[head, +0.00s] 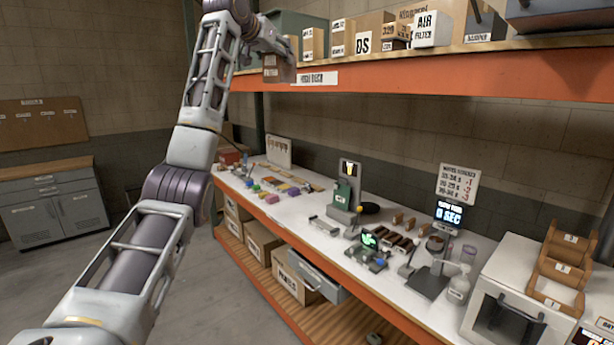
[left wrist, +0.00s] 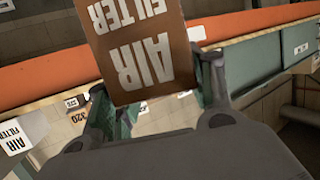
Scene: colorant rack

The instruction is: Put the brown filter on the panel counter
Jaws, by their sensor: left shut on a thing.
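The brown filter (head: 271,73) is a small brown box with white AIR FILTER lettering. It is large in the left wrist view (left wrist: 140,50), between the fingers. My left gripper (head: 279,62) is shut on it, in front of the upper shelf's orange edge and left of the HIGH DECK label. My arm partly hides the gripper in the head view. A wood-topped grey cabinet (head: 45,168) stands at the far left under a brown wall panel (head: 42,123). A long white workbench (head: 317,212) runs below the shelf. No readable label tells which is the panel counter. My right gripper is out of view.
The upper shelf (head: 420,74) carries several boxes, including a white AIR FILTER box (head: 432,29). The workbench holds instruments, small coloured parts and a white oven-like box (head: 515,300). The cabinet top looks bare. Open floor (head: 75,275) lies between cabinet and bench.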

